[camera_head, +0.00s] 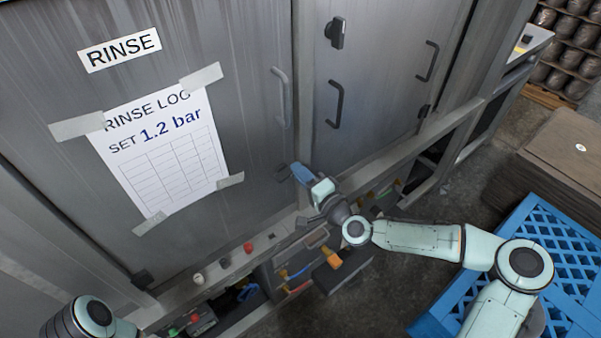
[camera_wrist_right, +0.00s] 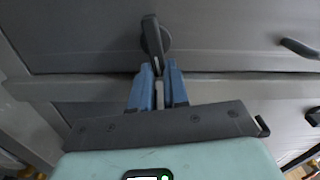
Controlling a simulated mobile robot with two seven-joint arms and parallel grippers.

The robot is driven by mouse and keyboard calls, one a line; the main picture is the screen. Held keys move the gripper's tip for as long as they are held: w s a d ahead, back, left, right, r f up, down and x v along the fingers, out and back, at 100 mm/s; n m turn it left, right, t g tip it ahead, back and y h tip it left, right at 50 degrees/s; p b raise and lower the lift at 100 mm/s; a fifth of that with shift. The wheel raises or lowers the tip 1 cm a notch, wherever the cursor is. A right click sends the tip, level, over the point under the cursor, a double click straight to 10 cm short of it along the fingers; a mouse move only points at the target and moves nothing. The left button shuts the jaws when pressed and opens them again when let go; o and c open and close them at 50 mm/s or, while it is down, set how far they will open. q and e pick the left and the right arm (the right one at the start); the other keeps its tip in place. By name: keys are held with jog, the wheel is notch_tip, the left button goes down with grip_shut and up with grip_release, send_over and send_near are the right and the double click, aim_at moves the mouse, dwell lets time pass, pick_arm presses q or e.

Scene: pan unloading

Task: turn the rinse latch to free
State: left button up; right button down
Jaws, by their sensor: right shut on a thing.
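The rinse door (camera_head: 215,65) carries the RINSE label (camera_head: 119,50) and is shut. The rinse latch (camera_wrist_right: 152,38) is a dark lever on a round base, seen in the right wrist view. Its lever points down the picture, leaning slightly, with its lower end between my blue fingertips. My right gripper (camera_head: 298,172) is at the lower right of the rinse door, shut on the latch lever; it also shows in the right wrist view (camera_wrist_right: 159,72). In the head view the gripper largely hides the latch. My left gripper is out of view; only part of that arm shows at the bottom left.
A paper rinse log (camera_head: 165,150) is taped to the rinse door. The neighbouring door has a dark latch (camera_head: 337,33) and a handle (camera_head: 335,104). A ledge with knobs (camera_head: 249,248) runs below the doors. A blue pallet (camera_head: 545,235) stands at the right.

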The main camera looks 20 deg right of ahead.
jog(key=shift+f+m, duration=0.15)
jog(key=shift+m, duration=0.75)
jog(key=c, duration=1.1)
grip_release()
jog(key=shift+w+f, duration=0.1)
jog(key=v, duration=1.3)
